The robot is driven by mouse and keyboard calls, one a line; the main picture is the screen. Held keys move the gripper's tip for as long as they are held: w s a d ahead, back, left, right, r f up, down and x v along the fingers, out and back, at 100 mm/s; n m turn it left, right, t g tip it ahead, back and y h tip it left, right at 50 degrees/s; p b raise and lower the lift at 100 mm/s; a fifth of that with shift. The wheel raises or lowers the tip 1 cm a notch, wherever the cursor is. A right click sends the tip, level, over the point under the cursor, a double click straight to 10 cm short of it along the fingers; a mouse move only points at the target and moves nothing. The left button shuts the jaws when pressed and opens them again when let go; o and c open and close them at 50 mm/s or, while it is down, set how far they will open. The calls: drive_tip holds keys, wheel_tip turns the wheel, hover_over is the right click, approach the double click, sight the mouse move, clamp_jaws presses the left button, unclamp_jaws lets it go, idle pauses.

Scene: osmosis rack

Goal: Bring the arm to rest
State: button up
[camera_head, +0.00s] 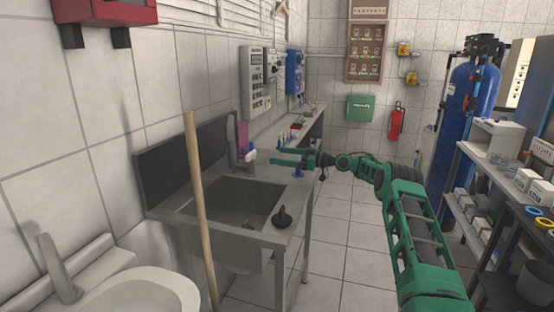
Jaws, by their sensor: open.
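My arm is green and reaches in from the lower right of the head view. It bends left at its far part, over the right edge of the sink counter. My gripper (284,158) is at its end, with green fingers spread apart and pointing left. It is open, and I see nothing between the fingers. It hangs over the metal sink counter (160,214), near the faucet (235,157). A small blue item (298,172) stands just below the gripper; whether they touch, I cannot tell.
A wooden pole (199,215) stands upright before the sink. A dark knob-like object (282,217) sits on the counter's front right. A white basin (120,293) is at lower left. Shelves (490,157) with boxes and blue tanks (462,95) stand right. The tiled floor (345,225) between is clear.

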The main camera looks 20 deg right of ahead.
drive_tip(key=shift+a+r, duration=0.1)
idle(0.3)
drive_tip(key=s+d+r+m+g+h, duration=0.15)
drive_tip(key=s+m+h, duration=0.3)
drive_tip(key=s, duration=0.75)
drive_tip(key=s+d+r+m+g+h, duration=0.1)
drive_tip(key=s+d+m+g+h, duration=0.3)
drive_tip(key=s, duration=0.8)
drive_tip(key=s+r+m+g+h, duration=0.15)
drive_tip(key=s+h, duration=0.35)
drive_tip(key=s, duration=0.6)
drive_tip(key=s+f+m+g, duration=0.2)
drive_tip(key=s+f+m, duration=0.1)
drive_tip(key=s, duration=1.5)
drive_tip(key=s+f+m+g, duration=0.1)
drive_tip(key=s+f+m, duration=0.2)
drive_tip(key=s, duration=1.5)
drive_tip(key=shift+a+m+g+h, duration=0.25)
drive_tip(key=shift+m+g+h, duration=0.2)
drive_tip(key=shift+m, duration=0.15)
